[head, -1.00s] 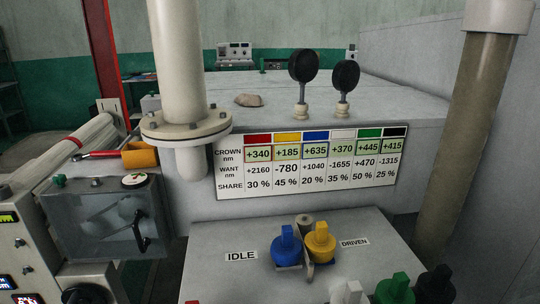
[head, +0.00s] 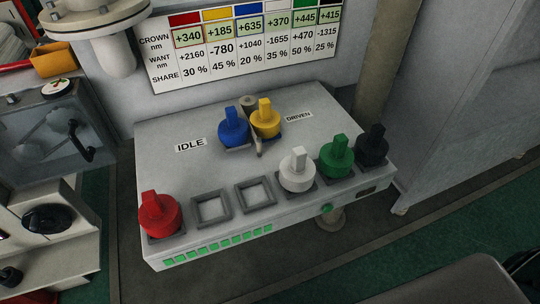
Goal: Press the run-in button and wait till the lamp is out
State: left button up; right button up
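A small round green button (head: 326,208) sits on the front face of the grey console (head: 190,125), right of centre. I cannot read a label on it, nor tell whether it is lit. A row of green lit segments (head: 218,246) runs along the front face at the left. I cannot single out a separate lamp. On top, a blue knobbed piece (head: 234,130) stands by the IDLE label (head: 190,145) and a yellow one (head: 265,120) by the DRIVEN label (head: 298,117). Neither gripper is recognisable in view.
Red (head: 158,215), white (head: 297,172), green (head: 337,157) and black (head: 371,147) knobbed pieces stand along the console's front edge. Two square sockets (head: 211,208) (head: 255,195) between red and white are empty. A number board (head: 245,45) is behind. Floor is visible in front.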

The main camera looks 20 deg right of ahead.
aim_at(326, 208)
jog(key=z, duration=1.1)
